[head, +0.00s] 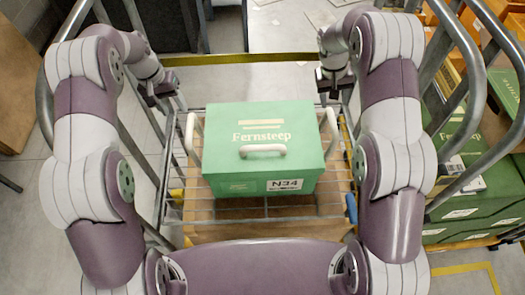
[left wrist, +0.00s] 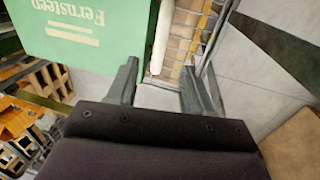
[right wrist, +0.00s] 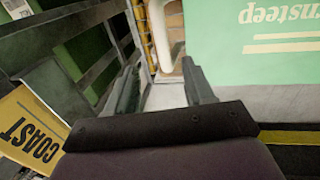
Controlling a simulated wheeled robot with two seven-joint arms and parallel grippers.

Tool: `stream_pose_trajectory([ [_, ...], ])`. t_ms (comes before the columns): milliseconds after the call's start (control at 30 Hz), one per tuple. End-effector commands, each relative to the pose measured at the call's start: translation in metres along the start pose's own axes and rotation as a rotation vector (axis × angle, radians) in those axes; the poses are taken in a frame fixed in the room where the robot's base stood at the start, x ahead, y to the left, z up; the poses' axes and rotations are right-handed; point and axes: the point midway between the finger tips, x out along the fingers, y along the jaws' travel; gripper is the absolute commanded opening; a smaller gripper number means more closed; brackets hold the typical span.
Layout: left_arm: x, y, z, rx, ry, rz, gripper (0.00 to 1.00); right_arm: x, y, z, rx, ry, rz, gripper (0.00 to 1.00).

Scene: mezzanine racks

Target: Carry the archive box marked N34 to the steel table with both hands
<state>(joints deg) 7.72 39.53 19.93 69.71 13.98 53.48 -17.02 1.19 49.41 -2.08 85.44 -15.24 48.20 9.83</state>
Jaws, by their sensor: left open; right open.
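The green archive box (head: 264,145) has a white N34 label (head: 285,184) and the word Fernsteep. It sits on a wire rack (head: 240,210) between my arms, with a white handle on its left side (head: 192,140) and another on its right side (head: 332,132). My left gripper (head: 160,92) is open beyond the box's far left corner; in the left wrist view its fingers (left wrist: 160,88) point toward a white handle (left wrist: 161,38). My right gripper (head: 334,86) is open beyond the far right corner, its fingers (right wrist: 160,88) toward the other handle (right wrist: 160,38). I cannot make out the steel table for sure.
Metal rails (head: 466,110) stand on the right, with green boxes (head: 470,200) and orange bins behind them. A brown board (head: 20,85) is at the far left. A yellow and black strip (head: 240,59) crosses the floor beyond the rack. Pale floor shows at the left.

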Motion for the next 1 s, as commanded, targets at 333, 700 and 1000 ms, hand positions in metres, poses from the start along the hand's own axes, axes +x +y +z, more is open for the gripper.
stream_pose_trajectory([
  [333, 0.038, 0.000, 0.000, 0.001, -0.002, -0.001, 0.51, 0.039, 0.000, 0.001, -0.001, -0.004, 0.000, 0.53],
  [700, 0.106, 0.000, 0.000, 0.001, 0.000, -0.001, 0.51, 0.107, 0.000, 0.001, 0.000, -0.001, -0.001, 0.53],
  [1000, 0.126, 0.000, -0.001, 0.000, 0.003, -0.001, 0.51, 0.127, 0.000, 0.000, 0.000, 0.001, -0.001, 0.53],
])
